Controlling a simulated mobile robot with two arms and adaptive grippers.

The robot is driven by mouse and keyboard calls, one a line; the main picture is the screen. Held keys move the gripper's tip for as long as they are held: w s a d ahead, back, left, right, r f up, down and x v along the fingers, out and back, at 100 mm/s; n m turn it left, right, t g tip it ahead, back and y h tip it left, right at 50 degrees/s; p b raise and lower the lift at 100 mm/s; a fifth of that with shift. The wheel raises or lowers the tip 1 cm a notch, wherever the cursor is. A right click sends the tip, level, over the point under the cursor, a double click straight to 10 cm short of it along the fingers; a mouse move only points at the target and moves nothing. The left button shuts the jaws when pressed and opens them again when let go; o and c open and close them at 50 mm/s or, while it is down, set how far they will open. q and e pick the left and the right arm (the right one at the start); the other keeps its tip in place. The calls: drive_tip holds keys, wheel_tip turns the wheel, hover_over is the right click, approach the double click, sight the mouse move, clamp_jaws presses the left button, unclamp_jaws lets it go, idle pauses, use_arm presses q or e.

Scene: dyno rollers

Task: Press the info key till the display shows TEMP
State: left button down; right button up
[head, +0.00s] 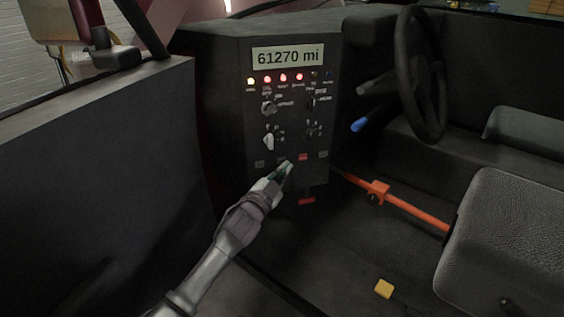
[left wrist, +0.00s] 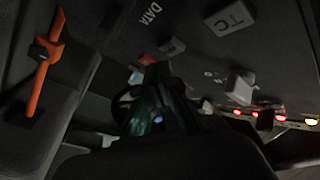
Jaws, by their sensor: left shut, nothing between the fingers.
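The display (head: 288,56) at the top of the dark console reads "61270 mi". My left gripper (head: 287,166) is shut and empty, its tips at the bottom row of keys. In the left wrist view its fingers (left wrist: 156,80) point at the panel near a small grey key (left wrist: 171,46), likely the info key; its marking is too small to read. In the head view the tips largely cover that key. I cannot tell whether the fingertips touch it. My right gripper is not in view.
A red key (head: 303,157) and a grey key (head: 323,154) lie to the right; the TC key (left wrist: 229,17) is on the other side. Knobs (head: 268,107) and lit lamps (head: 283,77) are above. An orange bar (head: 410,208), steering wheel (head: 420,80) and seat (head: 510,240) are right.

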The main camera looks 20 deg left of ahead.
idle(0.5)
use_arm(q)
drive_tip(key=shift+w+a, duration=0.25)
drive_tip(key=shift+w, duration=0.05)
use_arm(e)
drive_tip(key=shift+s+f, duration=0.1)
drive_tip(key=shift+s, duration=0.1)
